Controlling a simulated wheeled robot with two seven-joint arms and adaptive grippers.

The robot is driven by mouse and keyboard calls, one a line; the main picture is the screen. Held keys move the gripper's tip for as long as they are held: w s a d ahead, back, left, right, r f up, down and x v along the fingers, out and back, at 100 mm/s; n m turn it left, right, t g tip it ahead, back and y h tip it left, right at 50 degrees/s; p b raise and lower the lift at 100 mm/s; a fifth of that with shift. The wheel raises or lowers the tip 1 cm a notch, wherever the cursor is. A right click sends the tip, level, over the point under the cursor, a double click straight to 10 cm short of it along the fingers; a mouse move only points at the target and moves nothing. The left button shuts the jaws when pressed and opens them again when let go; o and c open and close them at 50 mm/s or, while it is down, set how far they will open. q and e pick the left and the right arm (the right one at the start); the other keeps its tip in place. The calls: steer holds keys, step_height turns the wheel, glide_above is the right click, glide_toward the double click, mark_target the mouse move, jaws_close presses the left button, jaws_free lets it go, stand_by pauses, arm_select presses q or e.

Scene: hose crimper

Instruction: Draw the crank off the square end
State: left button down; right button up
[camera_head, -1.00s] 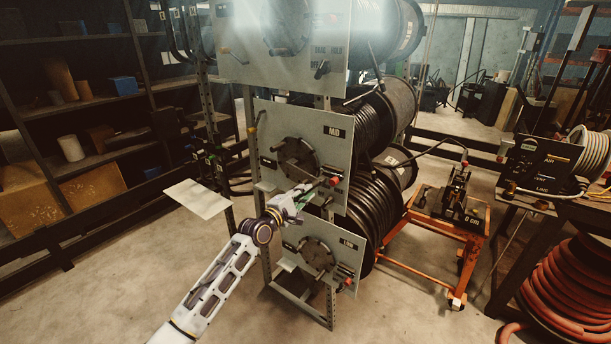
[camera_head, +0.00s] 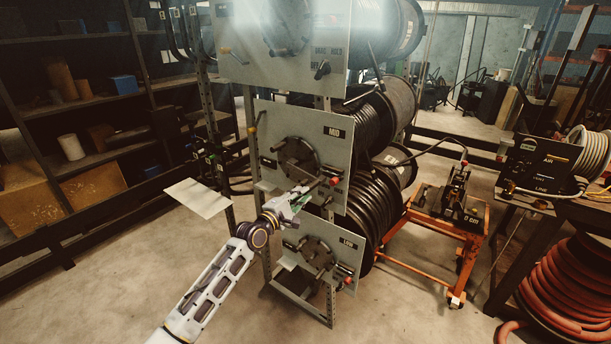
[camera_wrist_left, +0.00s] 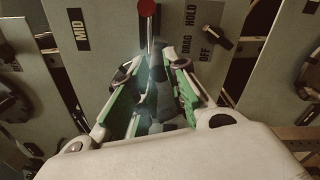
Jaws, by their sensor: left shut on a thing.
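My left gripper (camera_head: 301,193) is at the lower right of the MID panel (camera_head: 262,122), in front of its face. In the left wrist view its green-padded fingers (camera_wrist_left: 158,88) are closed in on a dark, narrow piece, apparently the crank (camera_wrist_left: 161,76). The fingers and wrist hide most of the crank, and I cannot tell whether it is still around the square end, which I cannot make out. A thin rod with a red knob (camera_wrist_left: 147,6) shows just beyond the fingertips. My right gripper is in neither view.
A black switch (camera_wrist_left: 208,38) marked DRAG, HOLD and OFF is close to the fingers. The MID hub disc (camera_head: 298,157) is up and left of the gripper. The LOW panel (camera_head: 344,238) is below. A small pale shelf (camera_head: 199,197) juts out at left. Open floor lies front left.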

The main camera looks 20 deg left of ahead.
arm_select(q)
steer(key=shift+s+a+f, duration=0.1)
steer(key=shift+s+f, duration=0.25)
steer(key=shift+s, duration=0.35)
steer(key=c, duration=2.2)
jaws_free()
steer(key=o, duration=0.5)
steer(key=shift+s+r, duration=0.1)
steer(key=shift+r, duration=0.05)
steer(key=shift+s, duration=0.1)
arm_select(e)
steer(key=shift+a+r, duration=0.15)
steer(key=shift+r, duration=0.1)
arm_select(q)
steer(key=shift+v, duration=5.8)
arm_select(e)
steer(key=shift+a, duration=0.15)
